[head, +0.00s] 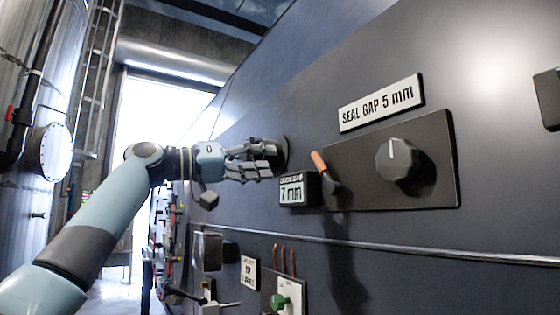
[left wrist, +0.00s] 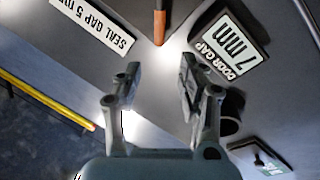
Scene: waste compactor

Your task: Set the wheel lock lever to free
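A lever with an orange grip (head: 319,161) stands at the left edge of a dark plate on the machine wall, tilted up and to the left. No label naming it as the wheel lock can be read. Its orange grip also shows at the top of the left wrist view (left wrist: 160,26), beyond the fingertips. My left gripper (head: 272,158) is left of the lever, close to the wall, and apart from it. In the left wrist view its two fingers (left wrist: 159,75) are spread with nothing between them. My right gripper is not in view.
A display reading 7 mm (head: 293,189) sits just below left of the lever. A round knob (head: 398,158) is on the dark plate (head: 440,185), under a SEAL GAP 5 mm sign (head: 380,103). A rail (head: 400,251) and a green knob (head: 279,301) are lower down.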

